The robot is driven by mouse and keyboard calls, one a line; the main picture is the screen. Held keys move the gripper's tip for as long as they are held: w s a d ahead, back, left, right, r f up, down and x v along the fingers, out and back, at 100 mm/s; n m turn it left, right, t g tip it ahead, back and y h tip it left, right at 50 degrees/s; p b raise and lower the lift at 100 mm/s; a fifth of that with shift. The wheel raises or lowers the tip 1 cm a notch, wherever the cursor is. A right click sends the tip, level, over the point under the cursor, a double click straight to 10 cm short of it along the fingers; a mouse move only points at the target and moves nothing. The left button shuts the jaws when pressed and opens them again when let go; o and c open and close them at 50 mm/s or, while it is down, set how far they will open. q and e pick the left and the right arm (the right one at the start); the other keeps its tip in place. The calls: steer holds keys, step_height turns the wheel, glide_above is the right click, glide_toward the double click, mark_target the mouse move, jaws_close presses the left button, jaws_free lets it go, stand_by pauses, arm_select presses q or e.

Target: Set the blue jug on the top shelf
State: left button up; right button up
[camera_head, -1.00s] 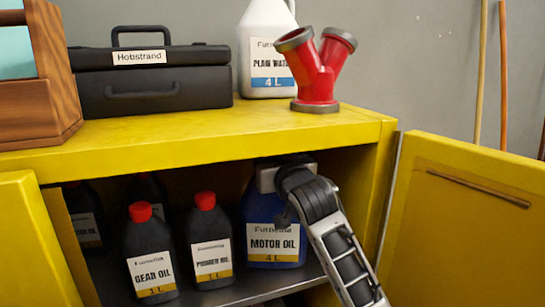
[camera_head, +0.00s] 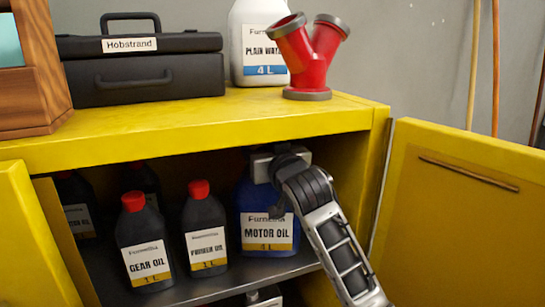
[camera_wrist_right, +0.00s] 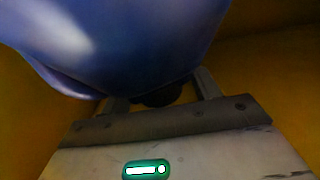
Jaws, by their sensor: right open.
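The blue jug (camera_head: 252,200), labelled motor oil 4L, stands upright on the metal shelf (camera_head: 200,287) inside the yellow cabinet, right of the small dark bottles. My right gripper (camera_head: 266,163) is at the jug's upper part, and its arm hides the jug's right side and top. In the right wrist view the blue jug body (camera_wrist_right: 130,40) fills the upper part. The right gripper's fingers (camera_wrist_right: 160,92) are open, spread on either side of a dark part by the jug. Whether they touch it is unclear. My left gripper is out of view.
Gear oil (camera_head: 146,245) and another red-capped bottle (camera_head: 205,230) stand close left. The cabinet top (camera_head: 200,120) holds a black case (camera_head: 140,75), a white jug (camera_head: 260,45) and a red pipe fitting (camera_head: 307,60). The open door (camera_head: 455,215) bounds the right.

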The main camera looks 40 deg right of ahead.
steer(key=v, duration=1.2)
steer(key=s+a+f+n+g+y, duration=0.25)
steer(key=a+f, duration=0.35)
steer(key=f, duration=0.6)
steer(key=s+a+f+n+g+y, duration=0.3)
steer(key=a+f, duration=0.4)
steer(key=f, duration=0.6)
steer(key=s+a+f+y, duration=0.3)
steer(key=s+a+f, duration=0.2)
steer(key=s+f, duration=0.2)
steer(key=shift+s+m, duration=0.45)
steer(key=shift+s, duration=0.3)
steer(key=shift+a+f+g, duration=0.1)
steer(key=shift+g, duration=0.15)
